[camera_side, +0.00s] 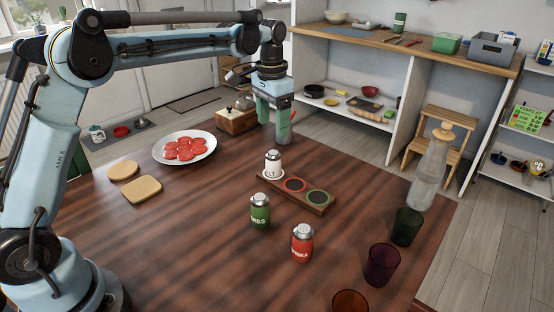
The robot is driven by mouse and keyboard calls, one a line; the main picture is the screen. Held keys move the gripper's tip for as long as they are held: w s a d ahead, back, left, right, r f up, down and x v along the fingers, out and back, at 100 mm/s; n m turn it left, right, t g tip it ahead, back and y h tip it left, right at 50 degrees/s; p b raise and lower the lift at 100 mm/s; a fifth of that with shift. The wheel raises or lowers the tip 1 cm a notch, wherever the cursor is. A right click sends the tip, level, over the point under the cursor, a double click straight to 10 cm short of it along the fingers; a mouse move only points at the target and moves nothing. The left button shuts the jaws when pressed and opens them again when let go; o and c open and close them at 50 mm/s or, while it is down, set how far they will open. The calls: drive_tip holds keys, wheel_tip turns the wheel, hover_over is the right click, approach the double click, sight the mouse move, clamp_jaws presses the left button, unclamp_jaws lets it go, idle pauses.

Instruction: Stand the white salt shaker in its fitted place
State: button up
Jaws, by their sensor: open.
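The white salt shaker (273,164) with a grey metal cap stands upright on the white-ringed place at the left end of a small dark wooden rack (310,205). The rack also has a red-ringed place (294,184) and a green-ringed place (317,197), both empty. Whether the shaker is fully seated in its ring I cannot tell. My gripper (284,139) points down just behind and above the shaker, apart from it, with nothing visible between its fingers. A green herbs shaker (260,212) and a red paprika shaker (302,244) stand upright on the table in front of the rack.
A glass bottle (430,170) and coloured glasses (382,263) stand at the right. The table front left of the shakers is clear.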

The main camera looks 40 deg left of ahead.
drive_tip(key=s+d+f+n+t, duration=0.1)
drive_tip(key=s+t, duration=0.6)
drive_tip(key=s, duration=1.4)
drive_tip(key=shift+s+d+f+n, duration=0.15)
drive_tip(key=shift+s+d+n, duration=0.2)
drive_tip(key=shift+d+n, duration=0.3)
